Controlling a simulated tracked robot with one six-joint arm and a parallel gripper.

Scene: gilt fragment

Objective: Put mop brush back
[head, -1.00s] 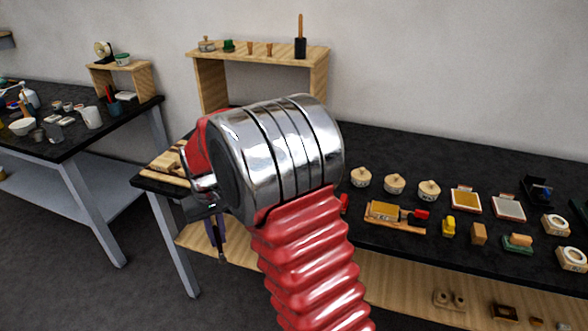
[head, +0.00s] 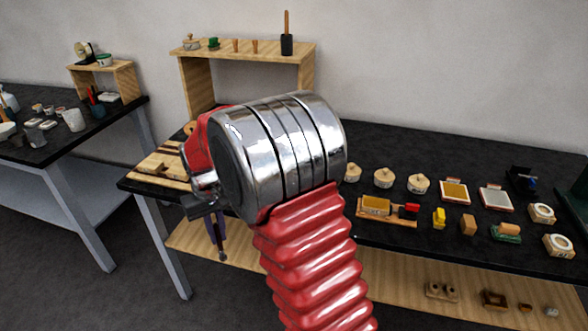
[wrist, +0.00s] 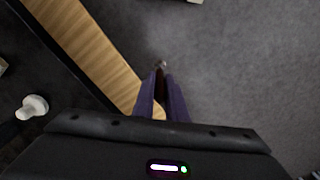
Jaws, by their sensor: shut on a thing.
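My gripper (wrist: 161,88), with two purple fingers, points down in the wrist view. It is shut on a slim dark reddish-brown thing (wrist: 159,84) with a small pale tip, which looks like the mop brush. The thing sticks out a little past the fingertips. In the head view my gripper (head: 216,240) hangs beside the front left edge of the black worktable, and a small end of the held thing (head: 222,256) shows below it. A dark upright holder (head: 287,45) with a wooden handle standing in it is on the raised wooden shelf (head: 250,51).
The black worktable (head: 400,147) carries lidded pots (head: 384,178), small trays and blocks at right, and a wooden board (head: 160,168) at left. A wooden lower shelf (head: 385,262) runs underneath. A second table (head: 85,130) with cups stands at left, with open floor between.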

